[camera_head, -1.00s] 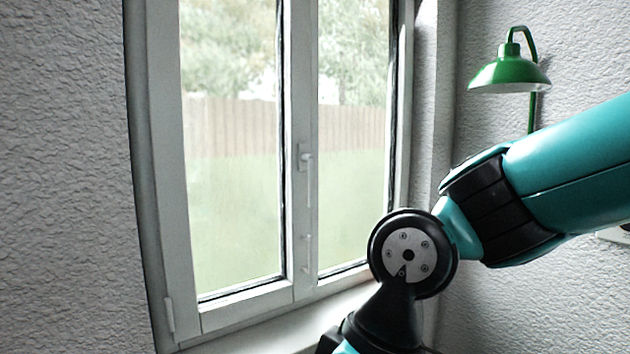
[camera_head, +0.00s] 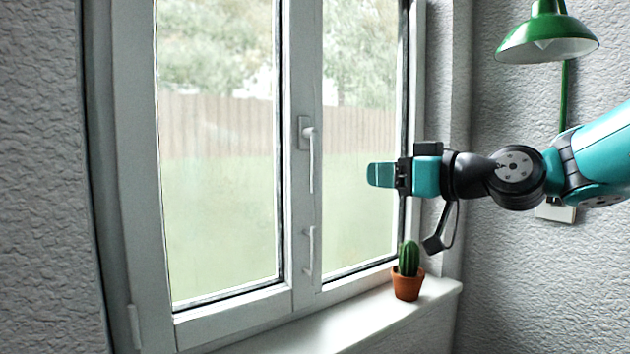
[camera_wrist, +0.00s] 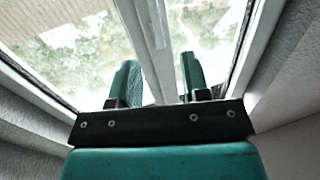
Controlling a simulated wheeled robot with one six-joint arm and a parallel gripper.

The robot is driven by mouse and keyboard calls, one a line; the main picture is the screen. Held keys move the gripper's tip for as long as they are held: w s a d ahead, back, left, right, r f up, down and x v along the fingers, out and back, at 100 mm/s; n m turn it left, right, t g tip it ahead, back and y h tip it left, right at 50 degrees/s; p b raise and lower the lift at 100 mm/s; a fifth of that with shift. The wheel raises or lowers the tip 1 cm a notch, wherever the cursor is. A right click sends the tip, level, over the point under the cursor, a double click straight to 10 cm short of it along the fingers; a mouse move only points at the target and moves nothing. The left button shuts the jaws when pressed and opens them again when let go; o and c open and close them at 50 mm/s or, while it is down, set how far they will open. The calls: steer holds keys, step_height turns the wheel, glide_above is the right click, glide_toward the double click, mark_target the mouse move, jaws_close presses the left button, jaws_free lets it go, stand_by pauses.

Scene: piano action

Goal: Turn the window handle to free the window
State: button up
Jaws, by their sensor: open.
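The white window handle (camera_head: 311,158) sits on the middle frame of the window (camera_head: 290,235), its lever hanging straight down from its base plate. My gripper (camera_head: 381,175) is in front of the right pane, to the right of the handle and apart from it, at about the lever's height. In the wrist view my gripper (camera_wrist: 158,82) shows two teal fingers standing apart with nothing between them. The window frame lies beyond them; I cannot make out the handle there. The window looks shut.
A second, smaller white pull (camera_head: 309,250) is lower on the middle frame. A potted cactus (camera_head: 407,272) stands on the sill (camera_head: 370,325) below my gripper. A green lamp (camera_head: 547,38) hangs on the right wall. The space before the left pane is clear.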

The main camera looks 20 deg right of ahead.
mark_target(317, 164)
steer(key=shift+t, duration=0.3)
steer(key=p+x, duration=0.2)
steer(key=x, duration=0.3)
steer(key=p+x, duration=0.3)
steer(key=x, duration=0.2)
steer(key=p+x, duration=0.2)
steer(key=x, duration=0.4)
steer(key=shift+w+d+r+p, duration=0.2)
steer(key=shift+d+r+p, duration=0.1)
steer(key=shift+r, duration=0.1)
steer(key=shift+w+a+f, duration=0.1)
steer(key=shift+w+a, duration=0.15)
steer(key=shift+w, duration=0.2)
jaws_close()
